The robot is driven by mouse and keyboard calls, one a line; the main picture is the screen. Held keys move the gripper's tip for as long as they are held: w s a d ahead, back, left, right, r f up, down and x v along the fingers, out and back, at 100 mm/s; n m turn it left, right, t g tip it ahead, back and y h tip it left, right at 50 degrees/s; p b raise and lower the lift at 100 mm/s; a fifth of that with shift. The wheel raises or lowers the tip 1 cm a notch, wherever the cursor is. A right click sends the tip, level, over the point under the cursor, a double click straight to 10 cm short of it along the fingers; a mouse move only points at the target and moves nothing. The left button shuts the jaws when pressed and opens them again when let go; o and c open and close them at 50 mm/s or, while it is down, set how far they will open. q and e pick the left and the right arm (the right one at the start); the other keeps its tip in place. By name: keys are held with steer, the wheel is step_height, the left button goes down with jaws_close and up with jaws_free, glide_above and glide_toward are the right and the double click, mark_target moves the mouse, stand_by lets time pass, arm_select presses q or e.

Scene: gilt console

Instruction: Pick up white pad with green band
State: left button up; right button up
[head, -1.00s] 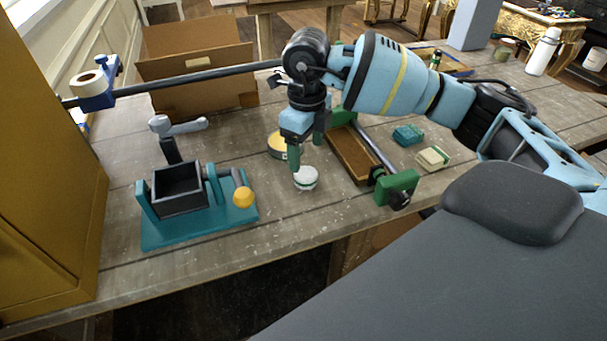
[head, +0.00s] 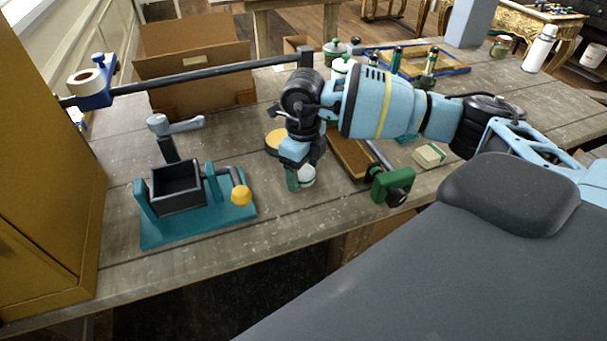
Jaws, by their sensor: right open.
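A small pale block with a green band (head: 429,155) lies on the table right of the brown tray, below my forearm; it fits the white pad. My right gripper (head: 304,176) is open and points down, well to the left of that block. It is low over a small round white piece (head: 308,176) with some green on it, one green fingertip overlapping its left side. I cannot tell whether they touch. My left gripper is out of view.
A teal stand with a black box (head: 178,187) and yellow knob is at left. A green clamp block (head: 391,186) stands near the front edge beside the brown tray (head: 350,158). A cardboard box (head: 195,75) and several bottles are behind. A dark rail (head: 200,76) crosses the back.

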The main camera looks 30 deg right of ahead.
mark_target(303, 170)
steer(key=c, duration=1)
steer(key=shift+r, duration=0.15)
steer(key=shift+c, duration=0.2)
step_height(303, 170, up, 10)
steer(key=o, duration=0.4)
steer(key=c, duration=0.3)
